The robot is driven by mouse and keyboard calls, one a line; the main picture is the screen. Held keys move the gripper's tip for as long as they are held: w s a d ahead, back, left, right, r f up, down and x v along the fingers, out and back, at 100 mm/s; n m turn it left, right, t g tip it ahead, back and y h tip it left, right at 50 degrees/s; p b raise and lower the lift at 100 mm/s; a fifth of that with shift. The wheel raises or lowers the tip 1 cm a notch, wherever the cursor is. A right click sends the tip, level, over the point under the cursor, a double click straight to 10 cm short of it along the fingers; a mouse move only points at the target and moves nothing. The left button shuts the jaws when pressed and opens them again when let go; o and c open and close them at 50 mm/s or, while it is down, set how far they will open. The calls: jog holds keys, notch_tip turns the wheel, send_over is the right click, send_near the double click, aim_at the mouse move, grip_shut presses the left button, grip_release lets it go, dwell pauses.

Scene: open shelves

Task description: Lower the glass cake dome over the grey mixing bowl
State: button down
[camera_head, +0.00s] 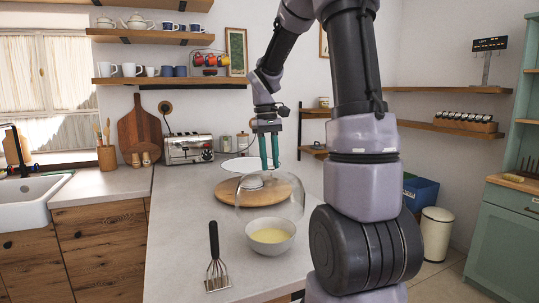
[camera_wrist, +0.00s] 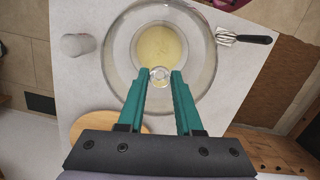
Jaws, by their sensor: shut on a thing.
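The clear glass cake dome (camera_head: 294,205) hangs upright from my gripper (camera_head: 270,167). The fingers are shut on its small top knob, which shows between the green fingertips (camera_wrist: 160,78) in the wrist view. The grey mixing bowl (camera_head: 270,247) holds a pale yellow mixture and stands on the counter. In the head view the dome's lower edge is close to the bowl's rim. In the wrist view the bowl (camera_wrist: 137,60) lies inside the ring of the dome (camera_wrist: 112,62), slightly toward the top of the picture. The exact height gap is hard to tell.
A round wooden board (camera_head: 222,193) lies behind the bowl. A clear glass (camera_wrist: 78,44) stands on the other side, hidden in the head view. A toaster (camera_head: 190,148) stands at the back.

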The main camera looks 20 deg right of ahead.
aim_at(268, 174)
notch_tip(268, 174, down, 11)
dwell(1.2)
jog(key=shift+f, duration=1.5)
jog(key=c, duration=0.5)
grip_release()
jog(key=r, duration=0.3)
jog(key=w+r, duration=0.1)
jog(key=r, duration=0.6)
jog(key=shift+w+a+r, duration=0.15)
jog(key=shift+w+r, duration=0.1)
jog(key=shift+r, duration=0.1)
